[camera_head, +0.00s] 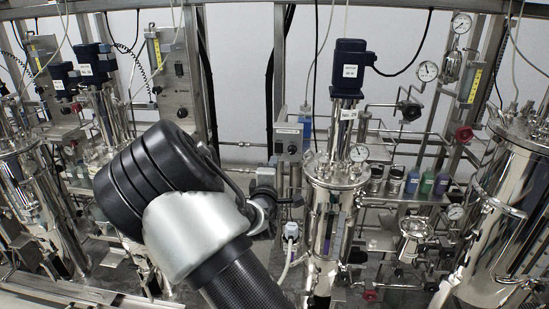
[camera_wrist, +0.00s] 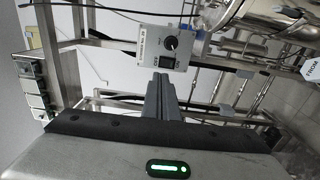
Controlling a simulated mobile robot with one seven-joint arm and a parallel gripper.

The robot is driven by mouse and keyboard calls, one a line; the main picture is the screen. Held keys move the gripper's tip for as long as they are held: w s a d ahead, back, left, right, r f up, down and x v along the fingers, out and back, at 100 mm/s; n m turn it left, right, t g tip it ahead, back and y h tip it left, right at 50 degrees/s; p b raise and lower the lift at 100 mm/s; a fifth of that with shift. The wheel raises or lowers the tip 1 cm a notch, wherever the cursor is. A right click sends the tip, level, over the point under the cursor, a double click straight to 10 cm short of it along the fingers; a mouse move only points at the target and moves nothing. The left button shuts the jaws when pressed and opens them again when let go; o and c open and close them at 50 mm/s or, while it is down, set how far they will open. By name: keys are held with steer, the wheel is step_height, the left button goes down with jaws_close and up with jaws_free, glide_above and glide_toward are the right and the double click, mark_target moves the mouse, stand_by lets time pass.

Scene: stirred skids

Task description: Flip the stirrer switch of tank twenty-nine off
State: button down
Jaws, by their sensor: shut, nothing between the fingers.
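In the head view a control box (camera_head: 288,140) is mounted left of the middle steel tank (camera_head: 336,190), which carries a dark blue stirrer motor (camera_head: 349,68). My arm largely hides the gripper there.
More control boxes (camera_head: 178,75) and steel tanks (camera_head: 35,175) stand at the left. Another large tank (camera_head: 505,205) is at the right. Bottles (camera_head: 427,183), gauges and piping fill the space behind. A steel frame post (camera_head: 280,70) rises near the middle control box.

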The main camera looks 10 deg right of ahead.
steer(key=shift+v, duration=2.15)
steer(key=shift+r, duration=0.1)
steer(key=s+r+m+g+y+p, duration=0.2)
steer(key=s+r, duration=0.4)
steer(key=s, duration=0.6)
steer(key=s+r+m+g+y+p, duration=0.1)
steer(key=s+r+m+g+p, duration=0.4)
steer(key=s, duration=0.7)
steer(key=s+d+r+m+g+y+p, duration=0.1)
steer(key=s+r+m+g+y+p, duration=0.1)
steer(key=s+r+m+g+p, duration=0.2)
steer(key=s+r+m, duration=0.3)
steer(key=s+r, duration=0.1)
steer(key=s, duration=0.4)
steer(key=shift+s+g+y, duration=0.3)
steer(key=shift+s+g, duration=0.05)
steer(key=shift+g, duration=0.05)
